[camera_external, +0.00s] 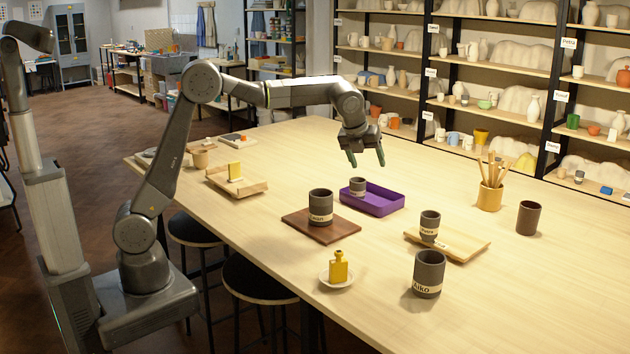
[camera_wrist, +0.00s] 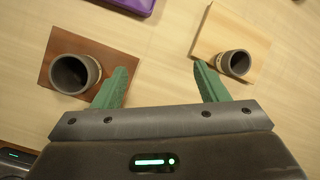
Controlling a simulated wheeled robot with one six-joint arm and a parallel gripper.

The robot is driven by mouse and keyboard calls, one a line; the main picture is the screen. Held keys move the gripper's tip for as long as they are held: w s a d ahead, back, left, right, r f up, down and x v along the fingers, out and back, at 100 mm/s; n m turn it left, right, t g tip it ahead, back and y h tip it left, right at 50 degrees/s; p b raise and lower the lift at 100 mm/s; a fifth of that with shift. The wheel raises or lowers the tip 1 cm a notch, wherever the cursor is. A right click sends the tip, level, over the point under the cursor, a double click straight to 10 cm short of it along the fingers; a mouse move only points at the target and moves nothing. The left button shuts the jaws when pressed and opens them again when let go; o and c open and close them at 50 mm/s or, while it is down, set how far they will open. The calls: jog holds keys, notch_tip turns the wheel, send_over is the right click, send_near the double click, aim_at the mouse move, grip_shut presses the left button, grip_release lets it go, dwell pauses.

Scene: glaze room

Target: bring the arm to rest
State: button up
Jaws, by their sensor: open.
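My gripper (camera_external: 367,158) hangs above the table, pointing down, with its green fingers apart and nothing between them. In the wrist view my gripper (camera_wrist: 160,88) shows the same two spread fingers over the bare table top. My arm reaches out over the table (camera_external: 545,270) from its base at the left. In the external view the gripper is above and behind a purple tray (camera_external: 392,209) that holds a small dark cup (camera_external: 357,187). The gripper touches nothing.
A dark cup (camera_external: 320,208) stands on a brown board (camera_external: 345,230). Another cup (camera_external: 429,226) stands on a light board (camera_external: 470,246). A cup labelled Aiko (camera_external: 428,272), a yellow bottle (camera_external: 338,268) on a saucer, a tool pot (camera_external: 489,196) and a dark cup (camera_external: 528,217) stand around.

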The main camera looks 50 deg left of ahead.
jog(key=shift+s+d+m, duration=0.15)
jog(key=shift+s+d, duration=0.15)
jog(key=shift+d, duration=0.45)
jog(key=shift+s+d+m, duration=0.15)
jog(key=shift+s+d, duration=0.1)
jog(key=shift+d, duration=0.5)
